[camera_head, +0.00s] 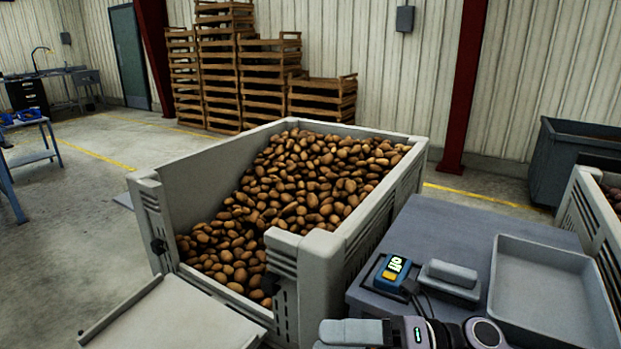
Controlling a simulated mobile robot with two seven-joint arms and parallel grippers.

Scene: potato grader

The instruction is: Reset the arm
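One of my arms shows at the bottom edge, right of centre, with a dark wrist and a light ring. I take it as my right arm, and its gripper (350,333) points left with grey fingers. The fingers are partly cut off by the picture's edge, so I cannot tell whether they are open or shut. The gripper is in front of the grey bench (425,228) and by the near right corner of the potato bin. My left gripper is not in view.
A large grey bin (163,222) holds many potatoes (300,190). A pale sloping panel (180,318) stands before it. On the bench are a blue-yellow meter (393,270), a grey block (452,273) and a shallow tray (545,285). Another bin (590,215) stands right.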

